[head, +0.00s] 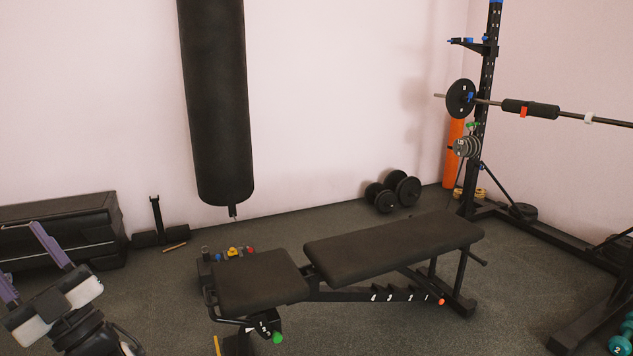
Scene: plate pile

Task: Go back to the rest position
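My gripper (22,262) is at the lower left of the head view, cut partly by the left edge. Its two purple fingers stand apart, pointing up and to the left, with nothing visible between them. The gripper is in front of the dark padded box by the wall, and left of the weight bench. No held object shows.
The black bench (395,244) fills the middle floor. A punching bag (216,105) hangs behind it. A rack (486,85) holds a barbell (570,114) and weight plates (467,147). Dumbbells (387,201) lie by the wall. A dark box (60,212) stands left.

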